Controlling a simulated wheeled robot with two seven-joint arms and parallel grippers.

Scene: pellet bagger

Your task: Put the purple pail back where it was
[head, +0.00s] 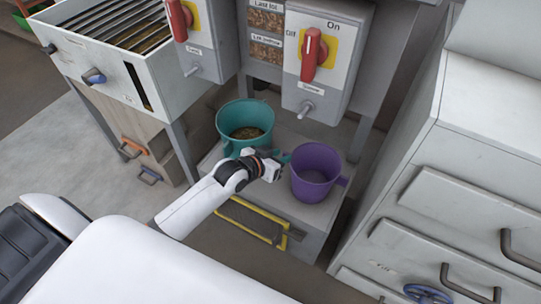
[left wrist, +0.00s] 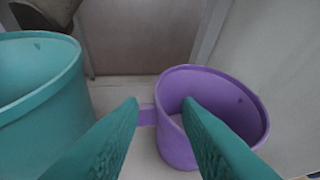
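The purple pail (head: 316,170) stands upright and looks empty on the low grey shelf below the right-hand dispenser. One side tab shows at its right in the head view. My left gripper (head: 285,158) is just left of the pail. In the left wrist view its teal fingers (left wrist: 160,106) are apart, with the pail's purple side tab (left wrist: 147,117) showing between the tips. The right finger overlaps the purple pail (left wrist: 175,145) in that view; I cannot tell whether it touches. My right gripper is not in view.
A teal pail (head: 244,118) with brown contents stands close behind my left gripper. Dispenser boxes with red levers (head: 313,55) and spouts hang above the shelf (head: 308,214). A white drawer cabinet (head: 455,190) stands at the right, and a slatted bin (head: 110,45) at the left.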

